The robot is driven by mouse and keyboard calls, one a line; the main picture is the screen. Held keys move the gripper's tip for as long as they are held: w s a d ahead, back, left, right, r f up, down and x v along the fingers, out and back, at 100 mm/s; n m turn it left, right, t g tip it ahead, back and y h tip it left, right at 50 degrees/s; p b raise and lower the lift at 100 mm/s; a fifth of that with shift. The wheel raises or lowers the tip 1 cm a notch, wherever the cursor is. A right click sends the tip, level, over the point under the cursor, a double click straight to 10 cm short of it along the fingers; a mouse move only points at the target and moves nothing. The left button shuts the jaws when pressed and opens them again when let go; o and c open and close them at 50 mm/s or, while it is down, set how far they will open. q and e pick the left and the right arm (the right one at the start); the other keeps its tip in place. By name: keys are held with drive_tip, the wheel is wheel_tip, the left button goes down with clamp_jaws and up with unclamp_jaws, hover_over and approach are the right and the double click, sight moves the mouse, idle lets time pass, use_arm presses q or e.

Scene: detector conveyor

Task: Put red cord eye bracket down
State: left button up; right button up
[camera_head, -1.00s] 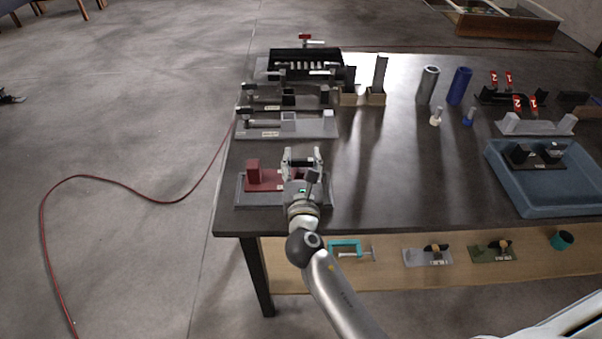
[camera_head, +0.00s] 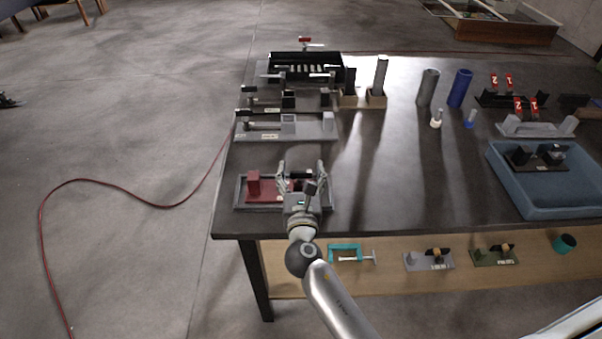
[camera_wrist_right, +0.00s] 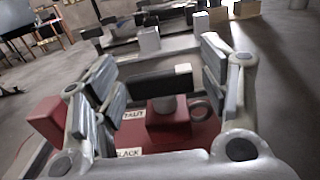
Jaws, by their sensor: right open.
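The red cord eye bracket (camera_head: 264,188) has a red base and an upright red block. It sits in a shallow grey tray (camera_head: 238,203) at the table's front left corner. In the right wrist view the bracket (camera_wrist_right: 175,128) shows white labels, a grey post, a ring and a black bar (camera_wrist_right: 160,86) with a white end. My right gripper (camera_head: 302,168) is open over the bracket's right part. In the wrist view its fingers (camera_wrist_right: 165,82) stand on both sides of the black bar, with gaps visible. My left gripper is not in view.
Grey fixtures (camera_head: 262,126) and a black rack (camera_head: 305,56) stand behind the tray. A blue bin (camera_head: 510,195) is at the right. The table's middle is clear. A lower shelf (camera_head: 390,275) holds a teal clamp (camera_head: 345,252) and small brackets. A red cord (camera_head: 140,205) lies on the floor.

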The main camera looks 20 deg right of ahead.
drive_tip(key=shift+r, duration=0.25)
drive_tip(key=b+v, duration=0.1)
drive_tip(key=v, duration=1)
drive_tip(key=shift+f, duration=0.15)
drive_tip(key=shift+s+a, duration=0.15)
drive_tip(key=shift+s, duration=0.35)
idle(1.0)
